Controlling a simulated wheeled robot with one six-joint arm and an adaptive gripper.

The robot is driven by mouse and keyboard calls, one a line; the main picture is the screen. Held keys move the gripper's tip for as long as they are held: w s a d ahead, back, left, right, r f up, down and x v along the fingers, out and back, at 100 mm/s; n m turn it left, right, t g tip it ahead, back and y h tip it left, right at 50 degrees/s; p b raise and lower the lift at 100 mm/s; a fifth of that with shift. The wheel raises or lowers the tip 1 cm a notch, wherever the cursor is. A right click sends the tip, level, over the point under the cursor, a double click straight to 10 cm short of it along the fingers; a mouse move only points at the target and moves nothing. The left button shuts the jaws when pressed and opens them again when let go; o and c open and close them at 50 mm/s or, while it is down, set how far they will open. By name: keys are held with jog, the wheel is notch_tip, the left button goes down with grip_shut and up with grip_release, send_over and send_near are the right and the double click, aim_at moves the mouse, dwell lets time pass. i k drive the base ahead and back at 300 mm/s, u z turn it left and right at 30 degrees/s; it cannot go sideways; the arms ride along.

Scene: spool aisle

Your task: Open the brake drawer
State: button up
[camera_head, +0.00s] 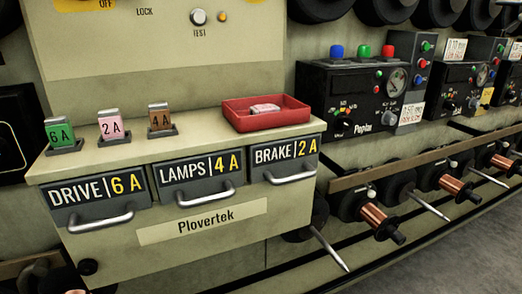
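The brake drawer (286,160) is the rightmost of three small drawers in the front of a cream cabinet. Its dark label reads "BRAKE | 2 A", with a silver bar handle (290,178) below the lettering. Its front looks flush with the cabinet, so it appears shut. To its left are the "LAMPS | 4 A" drawer (199,177) and the "DRIVE | 6 A" drawer (95,200), both with similar handles and also looking shut. My gripper is not in view.
On the cabinet top (190,138) stand a green 6 A fuse (60,133), a pink 2 A fuse (111,125) and a brown 4 A fuse (159,117) in holders. Copper spools (379,218) with protruding rods are at right.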

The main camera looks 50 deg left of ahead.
aim_at(269, 161)
jog(key=u, duration=1.85)
